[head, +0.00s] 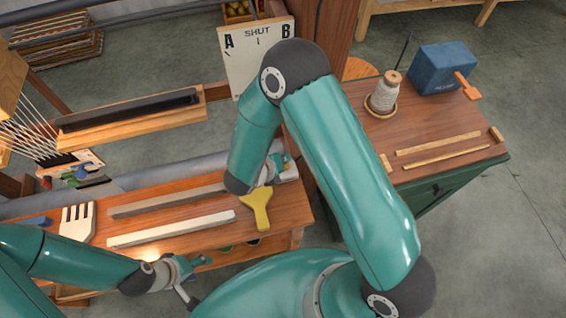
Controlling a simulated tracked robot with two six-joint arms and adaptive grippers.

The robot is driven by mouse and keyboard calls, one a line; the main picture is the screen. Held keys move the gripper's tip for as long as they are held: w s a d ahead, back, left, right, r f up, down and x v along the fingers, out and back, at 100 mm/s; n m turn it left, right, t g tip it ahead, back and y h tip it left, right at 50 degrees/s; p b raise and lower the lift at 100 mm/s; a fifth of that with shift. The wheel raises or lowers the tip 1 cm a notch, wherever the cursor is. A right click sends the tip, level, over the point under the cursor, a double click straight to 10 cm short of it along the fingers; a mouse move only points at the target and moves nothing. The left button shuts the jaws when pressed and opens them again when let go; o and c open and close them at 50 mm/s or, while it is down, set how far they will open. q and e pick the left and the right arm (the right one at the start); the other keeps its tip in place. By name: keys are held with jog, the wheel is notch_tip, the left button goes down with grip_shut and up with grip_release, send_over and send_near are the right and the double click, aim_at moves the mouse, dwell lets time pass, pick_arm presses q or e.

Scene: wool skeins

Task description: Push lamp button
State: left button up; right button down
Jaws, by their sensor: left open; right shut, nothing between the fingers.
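I cannot make out a lamp or its button for certain; my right arm covers part of the bench. My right gripper (278,170) is small in the picture and partly behind its own wrist, over the right end of the wooden bench (190,258). It is shut with nothing seen in it, beside a small pale block (291,173); I cannot tell whether they touch. My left gripper (192,280) is open and empty at the bench's front edge. A bright spot of light shows on the bench near my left wrist.
A yellow scraper-like tool (257,208), two long bars (172,229) and a white fork-like tool (78,222) lie on the bench. A white board (254,62) marked A, SHUT, B stands behind. A cabinet (447,180) at right holds a thread cone (384,95) and blue box (442,69).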

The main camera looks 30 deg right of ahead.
jog(key=shift+r+p, duration=1.6)
jog(key=shift+r, duration=1.15)
jog(key=shift+s, duration=0.1)
